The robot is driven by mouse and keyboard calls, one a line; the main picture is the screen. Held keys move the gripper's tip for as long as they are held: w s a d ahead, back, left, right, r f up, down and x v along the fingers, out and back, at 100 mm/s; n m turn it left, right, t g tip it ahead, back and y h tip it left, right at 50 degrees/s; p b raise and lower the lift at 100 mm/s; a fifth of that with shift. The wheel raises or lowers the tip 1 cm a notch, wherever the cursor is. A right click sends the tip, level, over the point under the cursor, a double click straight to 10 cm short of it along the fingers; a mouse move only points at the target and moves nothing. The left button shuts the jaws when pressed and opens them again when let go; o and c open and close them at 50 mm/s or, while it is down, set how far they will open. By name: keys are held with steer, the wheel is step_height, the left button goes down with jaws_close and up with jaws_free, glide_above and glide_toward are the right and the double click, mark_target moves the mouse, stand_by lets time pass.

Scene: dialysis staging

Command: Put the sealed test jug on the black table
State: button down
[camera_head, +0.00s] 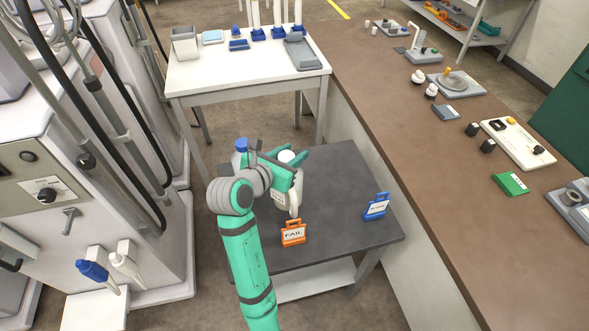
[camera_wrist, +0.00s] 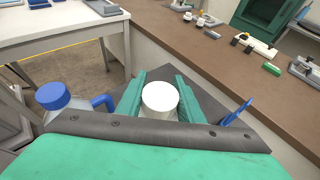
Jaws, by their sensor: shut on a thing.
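A pale jug with a white cap (camera_head: 287,156) is between the fingers of my gripper (camera_head: 280,168), over the black table (camera_head: 338,170). In the wrist view its round white cap (camera_wrist: 160,97) shows between both green fingers, which are shut on it. The jug's lower body and handle (camera_head: 294,204) show below the gripper. I cannot tell whether its base touches the table. A second jug with a blue cap (camera_head: 241,145) is just left of the gripper, partly hidden by my arm; it also shows in the wrist view with a blue handle (camera_wrist: 103,102).
An orange FAIL tag (camera_head: 293,234) stands at the black table's front edge, and a blue tag (camera_head: 376,207) at its right corner. A white table (camera_head: 190,80) with trays is behind. A long brown counter (camera_head: 440,150) runs along the right. White machines (camera_head: 60,150) stand left.

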steer(key=shift+f, duration=2.55)
steer(key=c, duration=1.2)
jaws_free()
steer(key=v, duration=1.2)
